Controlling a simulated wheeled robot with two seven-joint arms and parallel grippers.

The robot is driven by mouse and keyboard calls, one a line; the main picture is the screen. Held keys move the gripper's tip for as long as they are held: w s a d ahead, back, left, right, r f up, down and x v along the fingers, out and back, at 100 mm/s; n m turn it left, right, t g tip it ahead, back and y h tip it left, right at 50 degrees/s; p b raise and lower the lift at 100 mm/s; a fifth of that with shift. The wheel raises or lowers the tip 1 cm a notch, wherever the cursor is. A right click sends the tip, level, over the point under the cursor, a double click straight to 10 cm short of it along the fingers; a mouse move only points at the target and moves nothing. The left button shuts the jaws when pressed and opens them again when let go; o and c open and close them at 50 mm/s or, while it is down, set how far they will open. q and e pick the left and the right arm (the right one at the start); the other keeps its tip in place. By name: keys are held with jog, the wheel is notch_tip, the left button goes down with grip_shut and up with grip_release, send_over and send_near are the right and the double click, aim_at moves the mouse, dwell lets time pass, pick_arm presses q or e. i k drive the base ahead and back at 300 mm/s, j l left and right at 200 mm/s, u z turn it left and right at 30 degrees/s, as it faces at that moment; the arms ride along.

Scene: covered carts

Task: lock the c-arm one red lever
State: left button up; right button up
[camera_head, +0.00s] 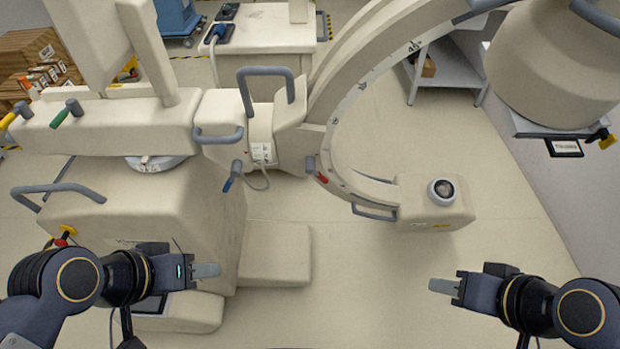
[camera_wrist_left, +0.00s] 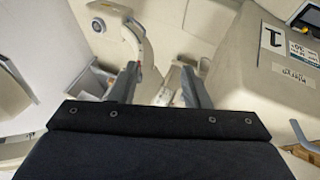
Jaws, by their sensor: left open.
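The c-arm (camera_head: 338,125) is a large cream arc at the upper middle of the head view. Its red lever (camera_head: 320,178), a grey knob with a red tip, sits on the arc's lower left side, tip pointing down and right. My left gripper (camera_head: 214,270) is beside the cart body, well below and left of the red lever. In the left wrist view its two fingers (camera_wrist_left: 160,85) are apart with nothing between them. My right gripper (camera_head: 436,286) is at lower right, below the c-arm's lower end, touching nothing; its finger gap cannot be made out.
The cart carries a blue lever (camera_head: 233,176), a green lever (camera_head: 66,114), a yellow lever (camera_head: 14,115) and grey handles (camera_head: 265,82). The c-arm's round head (camera_head: 550,70) overhangs at upper right. Floor (camera_head: 350,270) between my grippers is clear.

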aim_at(310, 165)
jog(key=i+l+z, duration=0.3)
jog(key=i+l, duration=0.5)
jog(key=l, duration=0.15)
